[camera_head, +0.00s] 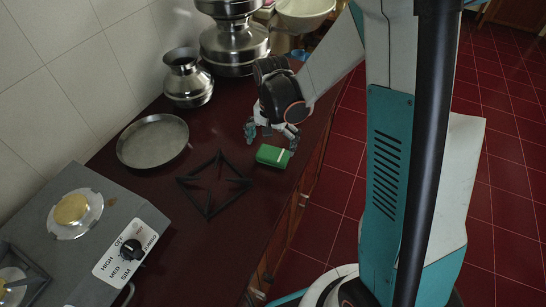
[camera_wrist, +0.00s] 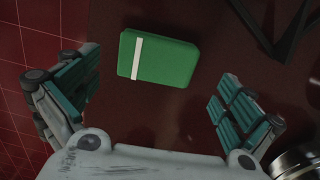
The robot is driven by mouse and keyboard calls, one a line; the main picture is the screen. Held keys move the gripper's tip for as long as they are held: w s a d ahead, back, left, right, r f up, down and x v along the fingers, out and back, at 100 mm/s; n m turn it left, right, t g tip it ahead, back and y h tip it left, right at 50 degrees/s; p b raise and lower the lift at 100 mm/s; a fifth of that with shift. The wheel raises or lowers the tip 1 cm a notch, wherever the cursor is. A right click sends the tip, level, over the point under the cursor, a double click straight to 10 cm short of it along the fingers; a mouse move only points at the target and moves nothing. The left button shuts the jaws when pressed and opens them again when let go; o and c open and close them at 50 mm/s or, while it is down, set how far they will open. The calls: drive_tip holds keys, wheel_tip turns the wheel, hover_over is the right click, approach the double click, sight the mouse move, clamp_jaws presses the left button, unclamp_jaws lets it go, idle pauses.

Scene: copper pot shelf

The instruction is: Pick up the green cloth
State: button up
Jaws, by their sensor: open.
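The green cloth (camera_head: 273,155) is a small folded green block with a white stripe, lying flat on the dark red counter near its right edge. In the wrist view the cloth (camera_wrist: 158,58) lies ahead of my fingers, in the upper middle, with the stripe toward its left end. My gripper (camera_head: 271,132) is just behind the cloth in the head view, pointing down. In the wrist view my gripper (camera_wrist: 155,103) has its two teal-padded fingers spread wide, with nothing between them. The cloth appears untouched.
A black burner grate (camera_head: 213,184) lies to the left of the cloth, with a round metal plate (camera_head: 153,141) beyond it. A metal pot (camera_head: 187,80) and larger stacked pots (camera_head: 234,45) stand behind. A grey stove (camera_head: 85,240) is at the lower left. The counter edge drops to red floor tiles.

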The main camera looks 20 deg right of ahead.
sight(273, 153)
wheel_tip(273, 153, down, 4)
drive_tip(key=shift+d+f+b, duration=0.1)
drive_tip(key=shift+d+b, duration=0.05)
drive_tip(key=shift+b, duration=0.6)
drive_tip(key=c, duration=1)
wheel_tip(273, 153, up, 20)
drive_tip(key=p, duration=0.6)
